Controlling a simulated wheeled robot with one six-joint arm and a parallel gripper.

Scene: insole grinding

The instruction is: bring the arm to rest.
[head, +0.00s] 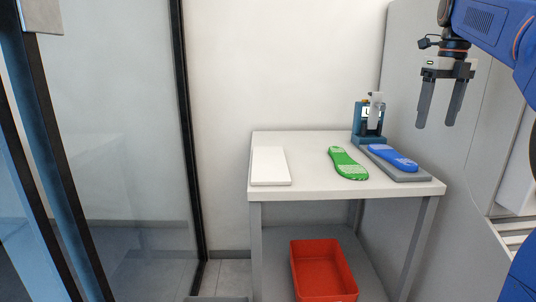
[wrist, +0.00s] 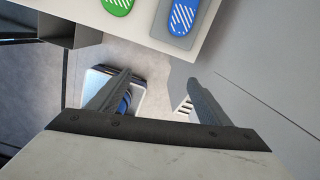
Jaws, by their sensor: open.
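My gripper (head: 440,104) hangs at the upper right of the head view, fingers pointing down. It is open and empty, above and to the right of the white table (head: 310,193). In the wrist view its two fingers (wrist: 157,97) are spread apart with nothing held between them. My blue arm (head: 495,22) comes in from the right edge of the head view. A green insole (head: 347,163) lies on the table. A blue insole (head: 392,157) lies on a grey pad (head: 412,176) at the table's right.
A white flat block (head: 270,166) lies at the table's left. A small teal device (head: 361,123) stands at the back right. A red bin (head: 322,268) sits on the lower shelf. Glass panels (head: 120,130) stand at left, a grey panel (head: 400,80) at right.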

